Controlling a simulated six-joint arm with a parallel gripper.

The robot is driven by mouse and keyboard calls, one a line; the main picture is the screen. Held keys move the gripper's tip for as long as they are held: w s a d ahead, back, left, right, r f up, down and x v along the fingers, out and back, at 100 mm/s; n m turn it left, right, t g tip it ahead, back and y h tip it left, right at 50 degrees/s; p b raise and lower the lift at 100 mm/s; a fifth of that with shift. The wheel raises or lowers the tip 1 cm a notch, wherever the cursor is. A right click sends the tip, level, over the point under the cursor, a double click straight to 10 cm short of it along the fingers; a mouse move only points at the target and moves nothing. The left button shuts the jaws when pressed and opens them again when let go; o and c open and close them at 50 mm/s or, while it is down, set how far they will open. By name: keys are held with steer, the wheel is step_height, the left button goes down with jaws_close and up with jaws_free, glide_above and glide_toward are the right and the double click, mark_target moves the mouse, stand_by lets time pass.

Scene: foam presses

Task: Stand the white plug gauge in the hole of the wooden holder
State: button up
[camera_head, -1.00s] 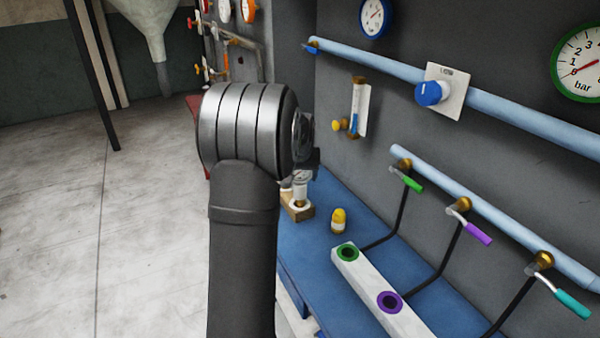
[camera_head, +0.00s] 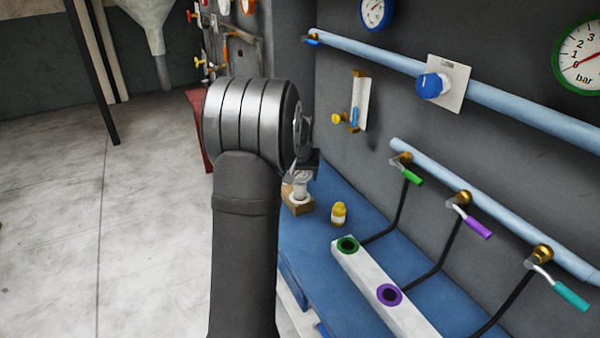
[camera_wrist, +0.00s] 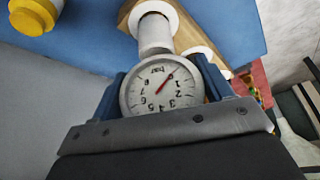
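The white plug gauge (camera_wrist: 163,88) has a round dial with a red needle, and it sits between the two fingers of my gripper (camera_wrist: 163,84) in the wrist view. The fingers press at both sides of the dial. Its white stem reaches to a white ring on the wooden holder (camera_wrist: 127,17); I cannot tell how far the stem sits in a hole. A second white ring shows on the holder beside it. In the head view the wooden holder (camera_head: 299,209) stands on the blue bench, with the white stem (camera_head: 301,187) above it; my wrist hides most of the gripper.
A white block (camera_head: 368,272) with green and purple ringed holes lies nearer. Black hoses and coloured valve handles line the wall at right.

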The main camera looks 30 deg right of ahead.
steer(key=o, duration=0.4)
steer(key=shift+c, duration=0.2)
steer(key=shift+r, duration=0.1)
steer(key=v, duration=1.7)
steer(key=shift+r, duration=0.15)
steer(key=x, duration=1.7)
